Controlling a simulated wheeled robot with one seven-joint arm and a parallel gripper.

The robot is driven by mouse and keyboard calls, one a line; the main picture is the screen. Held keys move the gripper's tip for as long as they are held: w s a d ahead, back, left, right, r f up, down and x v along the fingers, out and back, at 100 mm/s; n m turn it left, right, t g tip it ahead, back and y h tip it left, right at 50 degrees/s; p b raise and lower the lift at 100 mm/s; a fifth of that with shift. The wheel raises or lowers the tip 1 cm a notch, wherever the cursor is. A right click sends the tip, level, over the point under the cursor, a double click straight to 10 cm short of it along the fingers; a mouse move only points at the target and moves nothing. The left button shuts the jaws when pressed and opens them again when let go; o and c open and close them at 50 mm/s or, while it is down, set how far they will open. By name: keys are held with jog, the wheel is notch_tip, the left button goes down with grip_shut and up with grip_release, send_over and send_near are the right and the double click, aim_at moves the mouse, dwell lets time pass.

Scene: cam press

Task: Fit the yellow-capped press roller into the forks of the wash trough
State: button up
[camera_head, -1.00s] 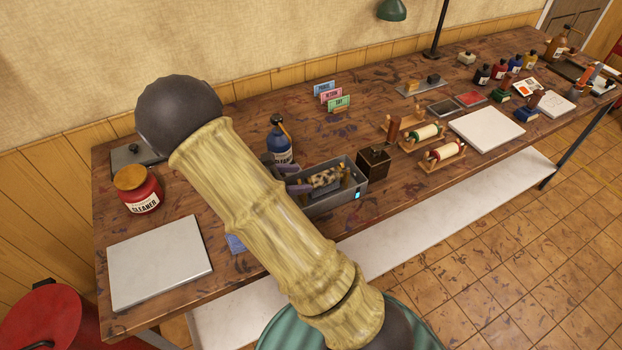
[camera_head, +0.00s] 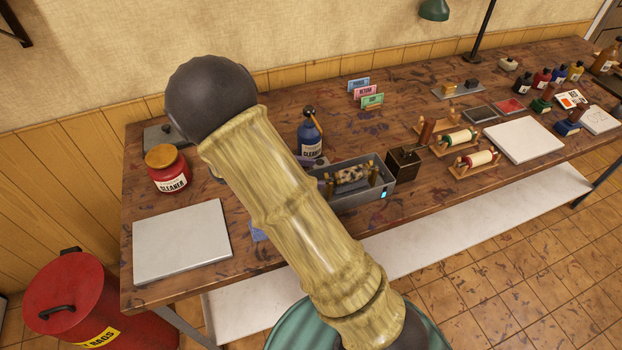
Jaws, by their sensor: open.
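The wash trough (camera_head: 365,199) is a grey open box near the front edge of the bench, just right of my arm. A dark-speckled pale roller (camera_head: 352,174) lies across its inside, with yellowish parts at its ends. It looks like the yellow-capped press roller, but I cannot tell caps from forks or whether it is seated. My gripper (camera_head: 322,180) shows only as small grey-purple fingers at the trough's left end, open. My arm hides the rest of it. I cannot tell whether the fingers touch the roller.
A blue cleaner bottle (camera_head: 310,138) stands behind the trough, and a dark wooden box (camera_head: 403,163) stands close on its right. Green-ended (camera_head: 456,139) and red-ended (camera_head: 478,159) rollers rest on wooden stands further right. A red cleaner jar (camera_head: 167,170) and white slab (camera_head: 182,242) are left.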

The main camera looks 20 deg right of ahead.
jog(key=s+a+r+m+t+y, duration=0.1)
jog(key=s+r+m+y, duration=0.1)
jog(key=s+m+y, duration=0.4)
jog(key=s+a+r+m+t+y, duration=0.1)
jog(key=s+m+y, duration=0.5)
jog(key=m, duration=0.6)
jog(key=shift+s+r+y, duration=0.25)
jog(key=shift+r+y, duration=0.05)
jog(key=shift+r, duration=0.6)
jog(key=shift+r, duration=0.1)
